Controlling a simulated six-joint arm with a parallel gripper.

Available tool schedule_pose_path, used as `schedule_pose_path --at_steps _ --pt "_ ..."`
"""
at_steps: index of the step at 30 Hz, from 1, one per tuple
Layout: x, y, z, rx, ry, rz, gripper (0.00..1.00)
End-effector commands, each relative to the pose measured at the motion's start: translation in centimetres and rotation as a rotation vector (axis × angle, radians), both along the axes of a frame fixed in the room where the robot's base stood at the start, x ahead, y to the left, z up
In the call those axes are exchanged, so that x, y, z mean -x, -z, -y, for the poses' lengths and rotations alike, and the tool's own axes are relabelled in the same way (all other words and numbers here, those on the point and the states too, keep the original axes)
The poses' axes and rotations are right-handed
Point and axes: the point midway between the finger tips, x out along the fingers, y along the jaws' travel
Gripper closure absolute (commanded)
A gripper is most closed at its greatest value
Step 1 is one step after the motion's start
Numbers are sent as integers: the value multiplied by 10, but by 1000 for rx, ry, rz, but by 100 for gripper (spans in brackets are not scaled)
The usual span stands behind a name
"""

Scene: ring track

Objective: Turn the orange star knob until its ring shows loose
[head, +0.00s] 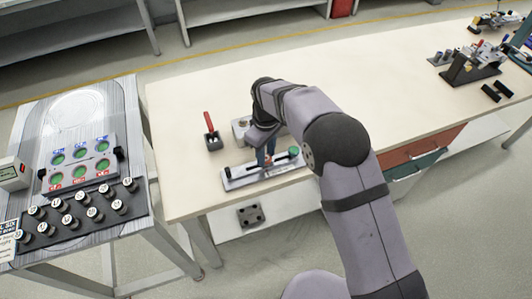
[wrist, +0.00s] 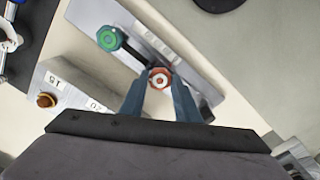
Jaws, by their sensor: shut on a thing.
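The orange star knob (wrist: 161,77), red-orange with a pale and red ring around it, sits on a grey plate (wrist: 190,62). My gripper (wrist: 160,84) is shut on it, one blue finger on each side. What the ring shows is too small to read.
A pale block (wrist: 68,88) marked 15 and 20, with a small orange-brown knob (wrist: 46,100), stands close to my gripper. A red-handled tool in a dark holder (head: 213,138) stands left of the plate.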

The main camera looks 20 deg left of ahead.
Motion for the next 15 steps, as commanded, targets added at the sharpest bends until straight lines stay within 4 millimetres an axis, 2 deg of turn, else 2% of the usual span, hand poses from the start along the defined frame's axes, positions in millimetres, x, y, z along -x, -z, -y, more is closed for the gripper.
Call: schedule_pose_path --at_steps 1,15 --pt "3 7 3 11 -19 -11 93" --pt "4 7 4 13 -77 -13 94"
